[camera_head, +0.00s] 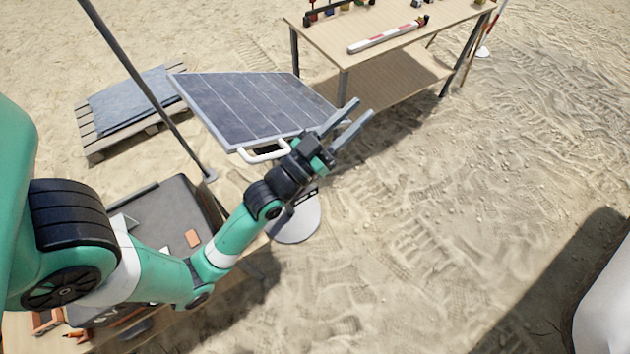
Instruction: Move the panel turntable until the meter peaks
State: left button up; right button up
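The solar panel (250,105), dark blue with a pale frame, sits tilted above the sand left of centre. A white handle (265,153) sticks out from its near edge. A round pale base (298,225) shows below, partly hidden by my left arm. My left gripper (364,106) is open, with two grey fingers spread apart and nothing between them. It is just right of the panel's near right corner, beyond the handle; whether it touches the panel I cannot tell. My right gripper is not in view. I cannot make out a meter reading.
A wooden table (380,48) with a red-and-white bar (388,36) stands behind. A pallet (100,143) with a grey sheet lies at left, near a dark pole (150,90). A bench with a dark case (175,215) is under my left arm. Open sand lies right.

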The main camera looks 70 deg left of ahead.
pick_arm(q)
jog(key=s+a+f+n+g+y+b, duration=0.15)
jog(key=s+f+b, duration=0.25)
jog(key=f, duration=0.7)
jog(key=s+a+f+g+b, duration=0.25)
jog(key=f+b, duration=0.25)
jog(key=f, duration=0.5)
jog(key=s+a+f+n+g+y+b, duration=0.15)
jog(key=s+f+b, duration=0.25)
jog(key=f, duration=0.7)
jog(key=b+x, duration=0.2)
jog(key=x, duration=0.9)
jog(key=shift+w+r, duration=0.25)
jog(key=shift+w, duration=0.05)
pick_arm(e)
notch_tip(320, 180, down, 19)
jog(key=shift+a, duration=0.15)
pick_arm(q)
jog(key=shift+d+g, duration=0.1)
jog(key=shift+g, duration=0.15)
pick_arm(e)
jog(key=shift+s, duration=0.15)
pick_arm(q)
grip_shut()
